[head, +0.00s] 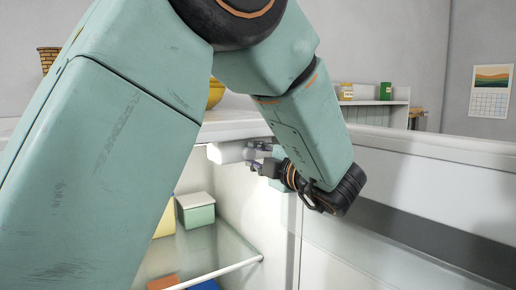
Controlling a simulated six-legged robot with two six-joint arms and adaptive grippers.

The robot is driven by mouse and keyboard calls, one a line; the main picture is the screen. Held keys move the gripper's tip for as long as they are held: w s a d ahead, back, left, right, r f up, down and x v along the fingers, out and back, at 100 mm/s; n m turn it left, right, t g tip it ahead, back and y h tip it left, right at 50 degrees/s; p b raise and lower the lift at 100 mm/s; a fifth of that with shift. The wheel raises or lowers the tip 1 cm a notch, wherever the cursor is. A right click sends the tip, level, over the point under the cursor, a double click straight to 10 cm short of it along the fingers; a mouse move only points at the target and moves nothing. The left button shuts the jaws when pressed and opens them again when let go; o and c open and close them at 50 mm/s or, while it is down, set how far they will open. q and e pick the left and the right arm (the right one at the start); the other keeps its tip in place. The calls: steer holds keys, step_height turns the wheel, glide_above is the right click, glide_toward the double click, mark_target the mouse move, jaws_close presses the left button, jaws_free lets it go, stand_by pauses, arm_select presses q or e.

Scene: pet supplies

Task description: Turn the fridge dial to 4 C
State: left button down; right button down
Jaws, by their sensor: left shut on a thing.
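The open fridge (250,200) is in front of me. A pale control housing (224,153) hangs under its top edge. My left gripper (254,154) reaches in from the right side of this housing, with its fingers shut at the housing's right end. The fridge dial sits there between the fingers and is almost wholly hidden by them. I cannot read the dial's setting or any marks. My left arm covers much of the left and middle of the view. My right gripper is not in view.
A glass shelf (228,263) inside holds a green box with a white lid (196,213) and a yellow item (166,220). Orange and blue items lie below. The fridge door (400,232) stands open at right. A yellow bowl (215,92) is on top.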

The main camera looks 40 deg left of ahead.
arm_select(q)
steer(key=shift+r+m+p, duration=0.2)
steer(key=shift+m+p, duration=1.1)
steer(key=shift+m, duration=0.6)
steer(key=c, duration=1.4)
jaws_free()
steer(key=o, duration=0.3)
steer(key=shift+a+f, duration=0.15)
steer(key=shift+a, duration=0.05)
steer(key=shift+d, duration=0.1)
